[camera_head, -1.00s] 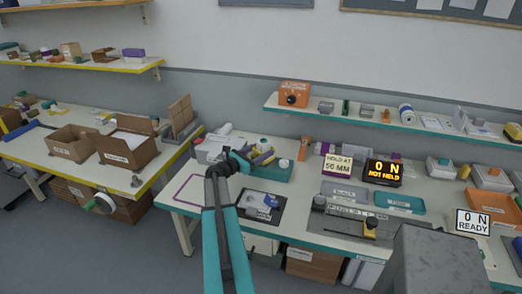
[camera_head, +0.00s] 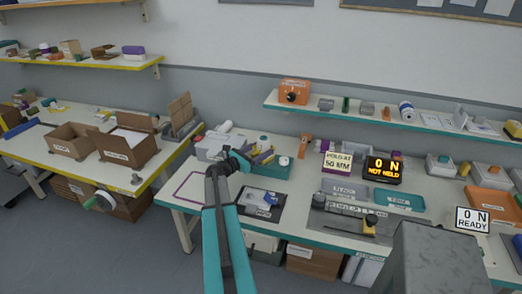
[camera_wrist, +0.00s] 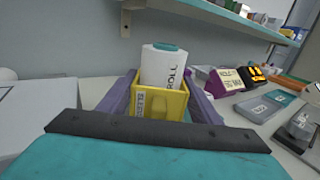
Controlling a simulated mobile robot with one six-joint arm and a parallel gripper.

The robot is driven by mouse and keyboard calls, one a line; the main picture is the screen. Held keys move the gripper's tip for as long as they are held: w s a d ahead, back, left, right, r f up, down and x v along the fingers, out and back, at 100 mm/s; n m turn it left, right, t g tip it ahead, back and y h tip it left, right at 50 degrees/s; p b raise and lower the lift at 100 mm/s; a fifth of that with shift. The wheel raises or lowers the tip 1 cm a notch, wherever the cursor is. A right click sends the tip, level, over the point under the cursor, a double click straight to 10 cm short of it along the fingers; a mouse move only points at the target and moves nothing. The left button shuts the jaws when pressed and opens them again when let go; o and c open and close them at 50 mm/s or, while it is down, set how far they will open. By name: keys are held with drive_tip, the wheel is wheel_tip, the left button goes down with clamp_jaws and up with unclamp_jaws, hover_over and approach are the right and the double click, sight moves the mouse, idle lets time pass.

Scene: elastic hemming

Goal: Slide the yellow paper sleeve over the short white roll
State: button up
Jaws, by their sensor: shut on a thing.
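In the wrist view the yellow sleeve (camera_wrist: 160,103) is a boxy, open-topped piece between the purple fingers of my gripper (camera_wrist: 160,88), which is shut on it. The short white roll (camera_wrist: 162,66), marked ROLL and with a teal top, stands upright and rises above the sleeve's far rim. Its lower part is hidden by the sleeve, so I cannot tell whether the sleeve is around it or in front of it. In the head view my gripper (camera_head: 240,160) is over the back left of the bench, and the sleeve is hard to make out there.
A teal tray (camera_head: 271,171) lies by my gripper. A HOLD AT 50 MM sign (camera_head: 337,162) and a display reading NOT HELD (camera_head: 383,170) stand to the right. A teal-edged shelf (camera_head: 350,116) runs above the back of the bench. A purple outline (camera_head: 192,187) marks bare bench at left.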

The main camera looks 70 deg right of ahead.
drive_tip(key=shift+f, duration=0.25)
drive_tip(key=o, duration=1)
drive_tip(key=shift+c, duration=0.2)
drive_tip(key=shift+a, duration=0.1)
drive_tip(key=b+v, duration=0.4)
drive_tip(key=v, duration=0.9)
drive_tip(key=shift+a+b, duration=0.3)
drive_tip(key=shift+w, duration=0.15)
